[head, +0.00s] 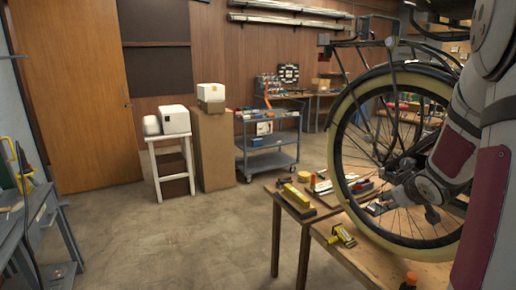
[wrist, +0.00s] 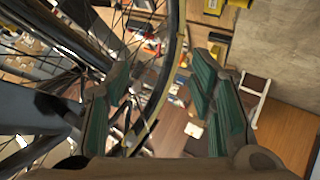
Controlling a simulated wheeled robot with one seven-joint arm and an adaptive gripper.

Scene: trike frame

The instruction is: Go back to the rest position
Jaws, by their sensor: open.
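My gripper (wrist: 160,95) is open and empty in the wrist view, its two green-padded fingers apart. Part of the bicycle wheel's rim and tyre (wrist: 172,60) shows between and beyond the fingers. I cannot tell whether a finger touches it. In the head view my arm comes in from the right edge and passes in front of the bicycle wheel (head: 336,150). The gripper end is near the wheel's spokes, above the wooden table, and its fingertips are hard to make out there.
The wooden table (head: 375,262) holds a yellow tool (head: 341,236), a yellow block (head: 297,196) and other small tools. A grey cart (head: 268,160), a cardboard-brown pedestal (head: 214,150) and a white stool (head: 174,165) stand behind. The floor (head: 170,240) between is clear.

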